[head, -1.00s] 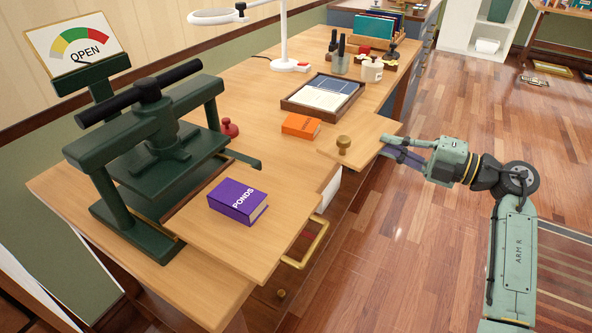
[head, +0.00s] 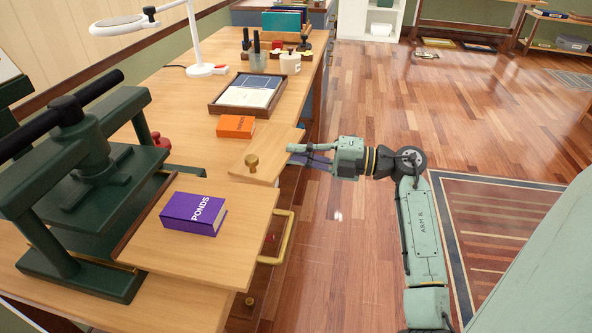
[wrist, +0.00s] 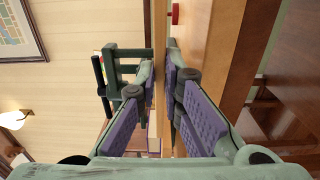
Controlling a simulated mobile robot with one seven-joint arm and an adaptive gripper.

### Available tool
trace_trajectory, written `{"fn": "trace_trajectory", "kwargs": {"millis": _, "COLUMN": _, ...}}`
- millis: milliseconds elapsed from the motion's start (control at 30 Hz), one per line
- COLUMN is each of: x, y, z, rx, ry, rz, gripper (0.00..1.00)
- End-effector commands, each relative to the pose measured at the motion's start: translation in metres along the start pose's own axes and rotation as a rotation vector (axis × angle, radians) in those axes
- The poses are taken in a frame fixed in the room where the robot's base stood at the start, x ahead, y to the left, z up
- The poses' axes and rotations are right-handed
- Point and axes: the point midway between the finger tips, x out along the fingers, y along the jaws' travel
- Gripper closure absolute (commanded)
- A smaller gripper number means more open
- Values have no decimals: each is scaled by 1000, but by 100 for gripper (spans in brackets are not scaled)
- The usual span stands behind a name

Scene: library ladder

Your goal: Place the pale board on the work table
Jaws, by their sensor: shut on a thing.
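The pale board (head: 279,158) is a thin, light wooden panel with a brass knob (head: 251,161) standing on its top. It lies level at the right edge of the work table (head: 173,95), in front of the orange book. I cannot tell whether it touches the tabletop. My gripper (head: 296,153) is shut on the board's right edge, from the aisle side. In the wrist view the purple-padded fingers (wrist: 160,98) are close together, with the board's edge largely hidden between them.
An orange book (head: 235,127) lies just behind the board. A purple "PONDS" book (head: 193,214) rests on a wooden leaf (head: 190,255) beside the dark green press (head: 85,175). A brass rail handle (head: 287,238) sticks out below. A document tray (head: 246,94) and lamp (head: 196,40) stand farther back.

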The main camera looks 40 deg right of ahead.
Motion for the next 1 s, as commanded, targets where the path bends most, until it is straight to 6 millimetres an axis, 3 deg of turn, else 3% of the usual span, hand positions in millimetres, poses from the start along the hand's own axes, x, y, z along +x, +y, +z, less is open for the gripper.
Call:
{"fn": "trace_trajectory", "kwargs": {"millis": 233, "x": -1, "y": -41, "z": 0, "rx": 2, "ry": -1, "rz": 1, "gripper": 100}}
{"fn": "trace_trajectory", "kwargs": {"millis": 633, "x": 0, "y": -46, "z": 0, "rx": 0, "ry": 0, "rz": 1, "gripper": 100}}
{"fn": "trace_trajectory", "kwargs": {"millis": 700, "x": 0, "y": -44, "z": 0, "rx": 1, "ry": 0, "rz": 0, "gripper": 89}}
{"fn": "trace_trajectory", "kwargs": {"millis": 1000, "x": 0, "y": -44, "z": 0, "rx": 1, "ry": 0, "rz": 0, "gripper": 72}}
